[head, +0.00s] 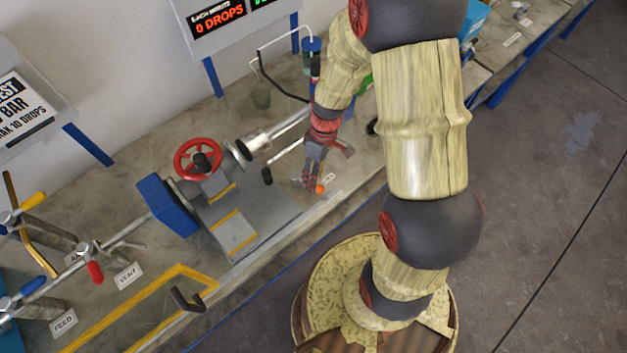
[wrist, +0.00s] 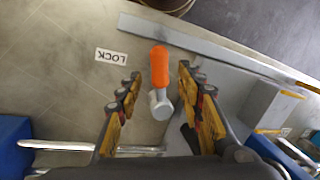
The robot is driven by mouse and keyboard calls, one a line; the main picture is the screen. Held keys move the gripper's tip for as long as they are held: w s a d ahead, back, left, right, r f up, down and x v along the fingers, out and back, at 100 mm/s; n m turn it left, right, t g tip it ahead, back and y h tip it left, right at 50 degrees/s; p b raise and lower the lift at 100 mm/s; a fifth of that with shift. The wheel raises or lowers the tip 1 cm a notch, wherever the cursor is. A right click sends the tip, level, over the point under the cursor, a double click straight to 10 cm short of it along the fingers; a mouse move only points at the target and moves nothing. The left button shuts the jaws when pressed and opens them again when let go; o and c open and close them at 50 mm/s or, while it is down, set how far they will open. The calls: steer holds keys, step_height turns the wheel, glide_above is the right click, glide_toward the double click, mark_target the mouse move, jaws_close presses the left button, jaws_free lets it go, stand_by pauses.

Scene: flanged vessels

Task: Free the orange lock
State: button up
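The orange lock has an orange handle (wrist: 160,63) and a grey metal end, and lies in the middle of the wrist view. In the head view its orange tip (head: 319,188) shows just beside my fingertips. My gripper (wrist: 160,74) is open, with one finger on each side of the orange handle and visible gaps on both sides. I cannot tell how far the fingertips are above it. In the head view my gripper (head: 312,187) points down at the bench. What the lock's metal end joins to is not clear.
A LOCK label (wrist: 111,56) lies beside the handle. A silver rod (wrist: 75,146) crosses behind my fingers. A red handwheel (head: 198,159) and a blue block (head: 167,205) stand to the left. A metal rail (wrist: 190,42) runs along the bench edge.

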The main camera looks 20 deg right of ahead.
steer(key=shift+x, duration=0.95)
steer(key=shift+c, duration=1.3)
jaws_close()
